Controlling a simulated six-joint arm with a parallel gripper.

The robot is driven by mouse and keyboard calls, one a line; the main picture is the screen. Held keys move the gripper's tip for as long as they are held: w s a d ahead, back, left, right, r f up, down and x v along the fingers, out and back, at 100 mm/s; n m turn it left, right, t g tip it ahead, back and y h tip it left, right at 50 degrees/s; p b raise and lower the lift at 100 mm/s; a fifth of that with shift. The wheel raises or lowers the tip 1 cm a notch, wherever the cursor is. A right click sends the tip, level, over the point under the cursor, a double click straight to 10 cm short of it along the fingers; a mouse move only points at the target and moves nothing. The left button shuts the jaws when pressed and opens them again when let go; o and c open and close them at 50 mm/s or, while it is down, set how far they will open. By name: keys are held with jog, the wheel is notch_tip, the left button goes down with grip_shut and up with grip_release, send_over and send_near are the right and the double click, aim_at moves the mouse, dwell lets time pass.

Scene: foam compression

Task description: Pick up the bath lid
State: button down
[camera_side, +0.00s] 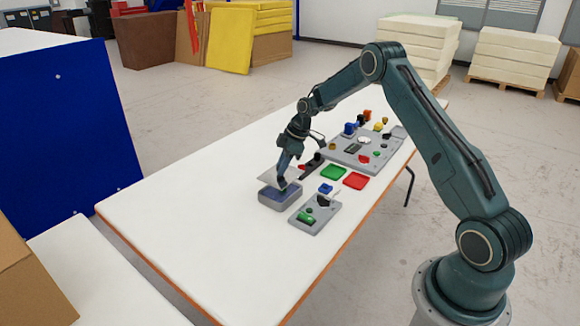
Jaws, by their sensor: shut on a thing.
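The bath (272,202) is a small grey box on the white table, left of the tool boards. Its inside looks bluish. My gripper (282,184) points down over the bath, with its fingertips at about the height of the rim. It is shut on the bath lid (268,179), a thin grey plate that shows at the back of the bath. The lid looks slightly tilted. I cannot tell whether it still touches the rim. The fingertips are small and partly merge with the lid.
A grey board (318,216) with a green part lies right of the bath. Green (334,172) and red (356,181) trays, a blue block (326,188) and a larger grey board (350,160) with several parts lie beyond. The table's left and front (200,220) are clear.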

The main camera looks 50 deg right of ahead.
notch_tip(320, 180, up, 16)
dwell(0.4)
dwell(0.5)
